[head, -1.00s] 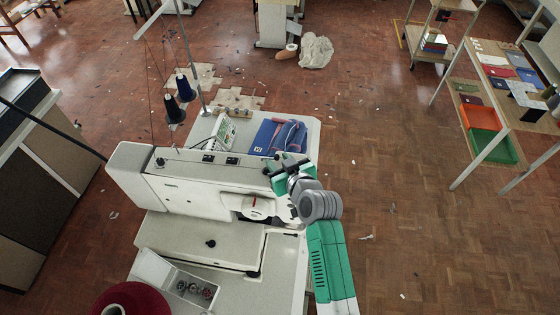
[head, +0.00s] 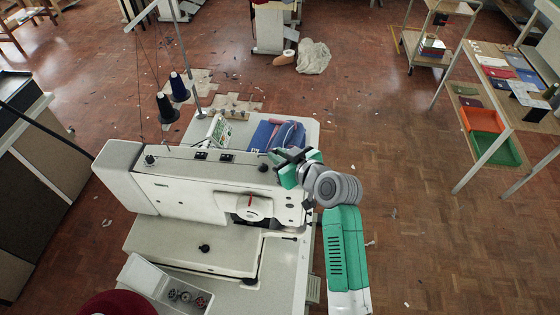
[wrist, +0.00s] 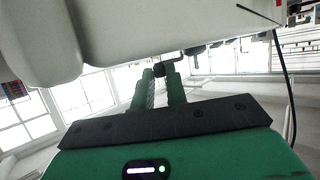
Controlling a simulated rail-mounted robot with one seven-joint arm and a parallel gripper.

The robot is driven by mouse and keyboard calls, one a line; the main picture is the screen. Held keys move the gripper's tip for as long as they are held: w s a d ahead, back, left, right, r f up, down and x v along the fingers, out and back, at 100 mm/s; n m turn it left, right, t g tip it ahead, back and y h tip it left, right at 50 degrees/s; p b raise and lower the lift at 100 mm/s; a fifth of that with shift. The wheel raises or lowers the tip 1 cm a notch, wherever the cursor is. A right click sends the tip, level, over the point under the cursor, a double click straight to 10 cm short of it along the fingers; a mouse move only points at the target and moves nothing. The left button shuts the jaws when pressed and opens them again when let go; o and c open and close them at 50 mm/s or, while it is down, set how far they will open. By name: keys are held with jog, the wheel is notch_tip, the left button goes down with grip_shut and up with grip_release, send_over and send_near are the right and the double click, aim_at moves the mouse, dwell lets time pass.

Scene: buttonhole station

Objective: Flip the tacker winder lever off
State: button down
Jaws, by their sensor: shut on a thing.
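The white tacker (head: 180,195), a sewing machine, stands on its pale table in the head view. My gripper (head: 279,160) is at the right end of its top, beside the machine head. In the wrist view my gripper (wrist: 160,75) has its two green fingers close together, with a small dark lever-like piece (wrist: 174,58) at their tips, just below the white machine body (wrist: 160,30). The piece is mostly hidden between the fingers; I take it for the winder lever. In the head view the fingers and arm hide it.
A white dial with a red mark (head: 250,206) is on the machine front. Thread cones (head: 167,108) stand behind it on the left. Folded blue cloth (head: 275,136) lies behind my gripper. Open floor (head: 430,220) is on the right.

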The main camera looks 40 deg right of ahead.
jog(key=shift+a, duration=0.1)
jog(key=c, duration=1.4)
grip_release()
jog(key=shift+w+r, duration=0.1)
jog(key=shift+w, duration=0.05)
jog(key=v, duration=0.8)
jog(key=shift+b, duration=0.3)
